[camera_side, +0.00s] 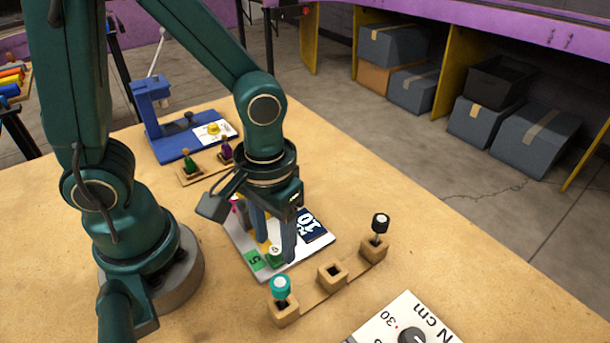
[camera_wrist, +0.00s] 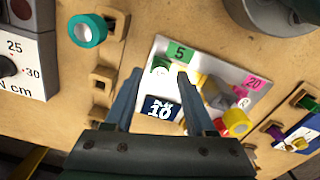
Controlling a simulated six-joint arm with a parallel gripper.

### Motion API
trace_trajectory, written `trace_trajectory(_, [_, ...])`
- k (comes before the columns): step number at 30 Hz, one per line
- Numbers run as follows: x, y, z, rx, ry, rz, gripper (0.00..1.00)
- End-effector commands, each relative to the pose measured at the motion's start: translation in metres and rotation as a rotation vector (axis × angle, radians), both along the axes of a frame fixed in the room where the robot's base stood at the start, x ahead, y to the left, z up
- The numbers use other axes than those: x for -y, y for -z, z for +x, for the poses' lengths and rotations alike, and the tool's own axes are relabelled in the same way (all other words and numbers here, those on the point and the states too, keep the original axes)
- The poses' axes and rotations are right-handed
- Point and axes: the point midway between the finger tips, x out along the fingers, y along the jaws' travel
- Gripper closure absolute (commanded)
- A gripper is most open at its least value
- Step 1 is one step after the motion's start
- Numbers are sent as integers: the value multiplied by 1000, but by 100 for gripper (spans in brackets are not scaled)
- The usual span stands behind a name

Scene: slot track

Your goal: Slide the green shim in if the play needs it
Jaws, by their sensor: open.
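The green shim (camera_side: 187,160) appears to be the small green-handled piece standing in a wooden rack (camera_side: 190,179), next to a purple-handled piece (camera_side: 225,149). In the wrist view the green piece (camera_wrist: 307,102) is at the right edge. A blue fixture (camera_side: 178,148) with a lever, a white plate and a yellow knob (camera_side: 213,127) stands behind the rack. My gripper (camera_side: 275,248) is open, pointing down over a white board, well away from the shim. In the wrist view the open fingers (camera_wrist: 160,78) straddle a small green-and-white cylinder (camera_wrist: 160,66), apparently without holding it.
The white board (camera_wrist: 205,58) has green 5, pink 20 and navy 10 labels, with yellow, grey and pink pieces. An N cm dial (camera_side: 410,335) sits in front.

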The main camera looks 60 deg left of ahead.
Motion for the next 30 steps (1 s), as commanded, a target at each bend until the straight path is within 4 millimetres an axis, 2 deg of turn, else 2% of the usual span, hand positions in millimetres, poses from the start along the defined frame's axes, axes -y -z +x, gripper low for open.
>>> trace_trajectory(5, [0, 12, -1, -2, 0, 0, 45])
trace_trajectory(13, [0, 13, 0, 1, 0, -1, 45])
trace_trajectory(14, [0, 13, 0, 1, 0, -1, 49])
trace_trajectory(15, [0, 13, 0, 1, 0, -1, 64])
trace_trajectory(18, [0, 13, 0, 1, 0, -1, 100])
trace_trajectory(30, [0, 13, 0, 1, 0, -1, 100])
